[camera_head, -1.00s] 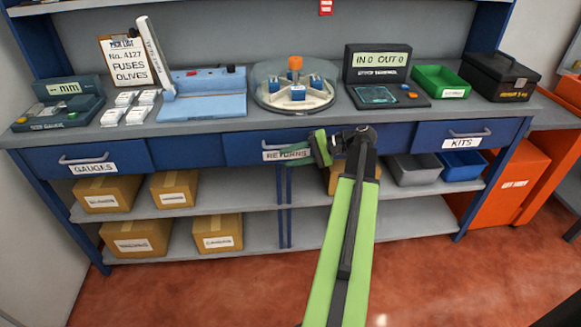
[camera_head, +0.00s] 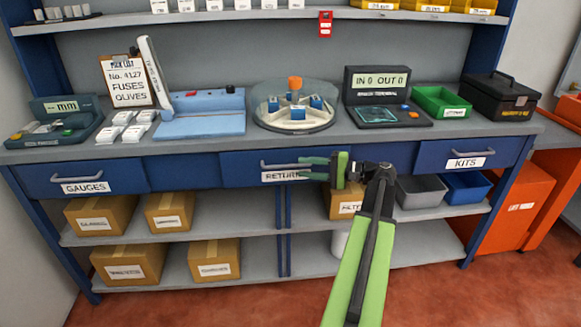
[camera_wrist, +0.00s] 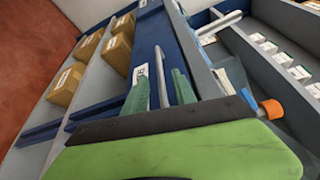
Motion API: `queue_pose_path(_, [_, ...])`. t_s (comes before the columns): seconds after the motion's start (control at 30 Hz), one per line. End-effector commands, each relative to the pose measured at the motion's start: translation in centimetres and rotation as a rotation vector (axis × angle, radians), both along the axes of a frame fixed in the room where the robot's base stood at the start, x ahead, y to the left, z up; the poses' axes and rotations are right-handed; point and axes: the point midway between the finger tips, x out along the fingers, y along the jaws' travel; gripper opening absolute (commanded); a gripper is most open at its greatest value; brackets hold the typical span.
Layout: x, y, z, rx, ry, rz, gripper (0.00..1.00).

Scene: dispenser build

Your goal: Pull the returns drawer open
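The returns drawer (camera_head: 240,178) is the middle blue drawer under the bench top and looks shut. Its label (camera_head: 277,176) is partly covered by my gripper. Its grey bar handle (camera_head: 275,164) runs sideways; it also shows in the wrist view (camera_wrist: 160,76). My gripper (camera_head: 308,167) is at the right end of this handle, fingers pointing left in the head view. In the wrist view, the green fingers of my gripper (camera_wrist: 160,90) stand apart, one on each side of the handle. Gaps show between fingers and bar, so it is open. Whether either finger touches it is unclear.
The gauges drawer (camera_head: 85,178) is at left and the kits drawer (camera_head: 465,155) at right, both shut. A round carousel (camera_head: 295,125) stands on the bench top above. Boxes and bins fill parts of the lower shelves. Open floor lies in front.

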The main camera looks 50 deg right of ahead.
Motion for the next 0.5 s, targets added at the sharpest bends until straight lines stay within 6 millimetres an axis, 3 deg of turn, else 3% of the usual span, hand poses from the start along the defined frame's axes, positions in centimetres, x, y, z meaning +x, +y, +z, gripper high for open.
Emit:
queue_pose_path(0.2, [4.0, 2.2, -0.4, 0.000, 0.000, 0.003, 0.33])
queue_pose_path(0.5, [5.6, 3.0, -0.5, 0.001, 0.001, 0.001, 0.33])
